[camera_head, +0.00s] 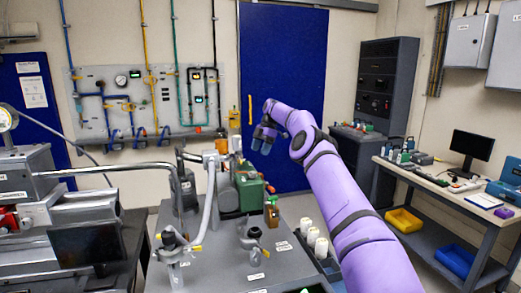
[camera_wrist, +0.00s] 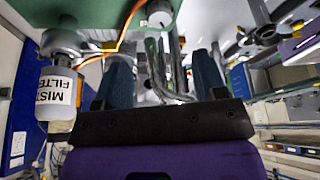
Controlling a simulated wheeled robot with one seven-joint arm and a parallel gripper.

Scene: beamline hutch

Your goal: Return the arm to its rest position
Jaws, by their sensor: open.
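My purple arm reaches up and away from the lower right in the head view. My gripper (camera_head: 263,146) hangs at its far end, in front of the blue door and above the back of the grey bench (camera_head: 215,262). In the wrist view, the two dark blue fingers of my gripper (camera_wrist: 160,75) stand apart with a clear gap. Nothing is held between them. Metal tubing shows behind the gap.
White cylinders (camera_head: 314,238) stand close to my arm. A mist filter (camera_wrist: 57,95) shows left in the wrist view. A side table (camera_head: 450,195) stands right.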

